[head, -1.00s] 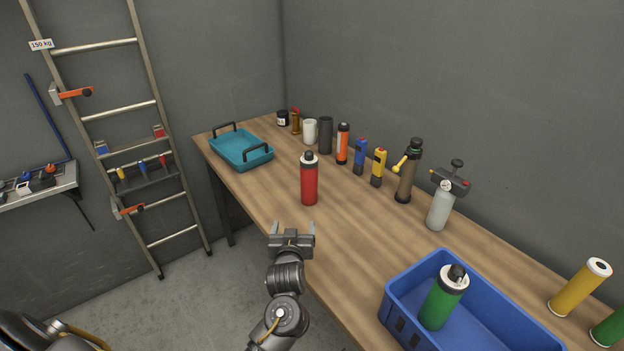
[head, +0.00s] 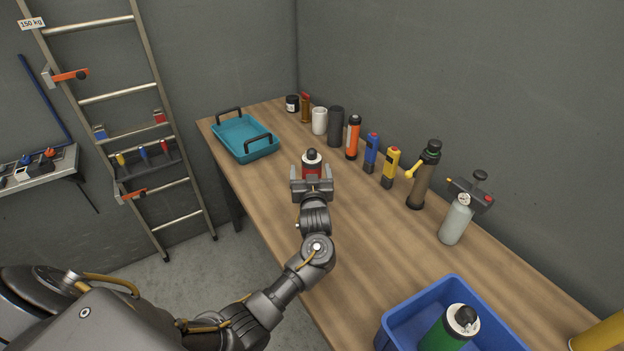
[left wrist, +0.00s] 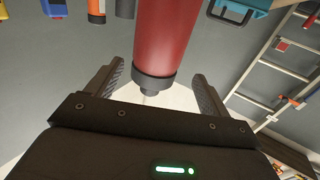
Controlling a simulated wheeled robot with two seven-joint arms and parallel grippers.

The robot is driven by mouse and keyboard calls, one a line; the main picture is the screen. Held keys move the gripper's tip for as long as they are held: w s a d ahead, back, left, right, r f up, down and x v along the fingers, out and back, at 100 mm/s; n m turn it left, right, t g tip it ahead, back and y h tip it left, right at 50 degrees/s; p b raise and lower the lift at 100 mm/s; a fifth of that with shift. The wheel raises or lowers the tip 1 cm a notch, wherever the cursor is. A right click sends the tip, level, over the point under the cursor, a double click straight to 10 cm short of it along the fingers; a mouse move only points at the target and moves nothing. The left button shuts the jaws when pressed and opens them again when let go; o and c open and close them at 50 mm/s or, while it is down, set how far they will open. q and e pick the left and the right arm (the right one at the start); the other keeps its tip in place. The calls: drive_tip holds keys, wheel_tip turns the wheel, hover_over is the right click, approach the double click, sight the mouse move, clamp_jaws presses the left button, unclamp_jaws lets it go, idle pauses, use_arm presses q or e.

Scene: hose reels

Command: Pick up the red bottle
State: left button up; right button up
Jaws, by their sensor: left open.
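The red bottle (head: 312,171) stands upright on the wooden workbench, with a white collar and a dark cap. My left gripper (head: 312,178) is open, with its fingers to either side of the bottle in the head view; its lower part is hidden behind the gripper. In the left wrist view, which looks upside down, the red bottle (left wrist: 165,40) reaches down with its dark end between the open fingers of my left gripper (left wrist: 155,85). Gaps show on both sides, and I see no clear contact. My right gripper is not in view.
A teal tray (head: 276,150) with black handles is at the workbench's far left. Several bottles, cans and tools line the wall side, including an orange bottle (head: 353,138). A blue crate (head: 392,333) holds a green bottle (head: 447,333) at the near right. The bench (head: 345,235) is clear between.

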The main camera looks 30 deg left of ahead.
use_arm(q)
drive_tip(key=shift+w+a, duration=0.3)
drive_tip(key=shift+w, duration=0.15)
drive_tip(key=shift+w+a+r, duration=0.1)
drive_tip(key=shift+w+r, duration=0.05)
drive_tip(key=shift+w, duration=0.1)
drive_tip(key=p+x, duration=0.1)
drive_tip(key=x, duration=0.1)
drive_tip(key=p+x, duration=0.1)
drive_tip(key=x, duration=0.1)
drive_tip(key=shift+w+d, duration=0.25)
drive_tip(key=shift+w+a, duration=0.15)
drive_tip(key=shift+w, duration=0.05)
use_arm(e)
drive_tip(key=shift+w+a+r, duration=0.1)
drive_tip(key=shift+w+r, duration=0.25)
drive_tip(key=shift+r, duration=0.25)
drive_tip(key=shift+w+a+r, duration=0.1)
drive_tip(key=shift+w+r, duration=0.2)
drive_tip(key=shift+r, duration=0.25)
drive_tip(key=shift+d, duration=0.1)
